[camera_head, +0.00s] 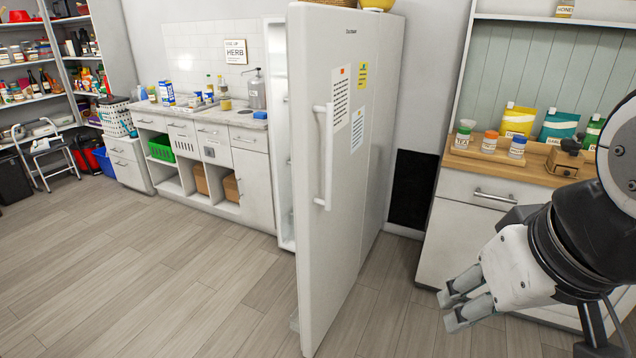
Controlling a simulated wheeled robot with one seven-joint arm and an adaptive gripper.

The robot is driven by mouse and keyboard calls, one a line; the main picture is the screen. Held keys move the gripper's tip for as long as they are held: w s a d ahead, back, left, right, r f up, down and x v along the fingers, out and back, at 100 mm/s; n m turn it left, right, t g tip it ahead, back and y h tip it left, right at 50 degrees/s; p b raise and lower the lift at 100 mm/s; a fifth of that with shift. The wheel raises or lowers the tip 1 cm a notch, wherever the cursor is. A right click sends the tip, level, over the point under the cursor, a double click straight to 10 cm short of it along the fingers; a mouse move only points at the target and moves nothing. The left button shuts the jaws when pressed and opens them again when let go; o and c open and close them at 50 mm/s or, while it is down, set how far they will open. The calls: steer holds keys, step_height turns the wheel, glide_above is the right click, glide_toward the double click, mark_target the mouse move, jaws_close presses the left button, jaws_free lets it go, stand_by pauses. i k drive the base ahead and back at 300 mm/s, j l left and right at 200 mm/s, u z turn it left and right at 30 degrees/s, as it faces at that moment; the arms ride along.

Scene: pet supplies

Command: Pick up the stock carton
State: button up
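I cannot pick out a stock carton with certainty. Two brown box-like things, a left one (201,180) and a right one (231,188), sit in the low open compartments of the white counter; I cannot tell whether they are cartons or baskets. My gripper (452,309) is at the lower right, in front of the wooden-topped cabinet. Its two grey fingers are apart with nothing between them. It is far from the brown things and touches nothing that I can see.
A white fridge (376,110) stands in the middle, its door (318,230) swung open toward me. The white counter (190,118) is behind it on the left. A cabinet (470,200) with jars and bags is at the right. The floor (150,270) at left is clear.

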mark_target(167, 93)
steer(key=i+j+u, duration=0.15)
steer(key=u, duration=0.2)
steer(key=i+j+u, duration=0.1)
steer(key=u, duration=0.3)
steer(key=i+u, duration=0.35)
steer(key=i, duration=6.65)
steer(key=i+j+z, duration=0.4)
steer(key=i, duration=0.15)
steer(key=l, duration=0.1)
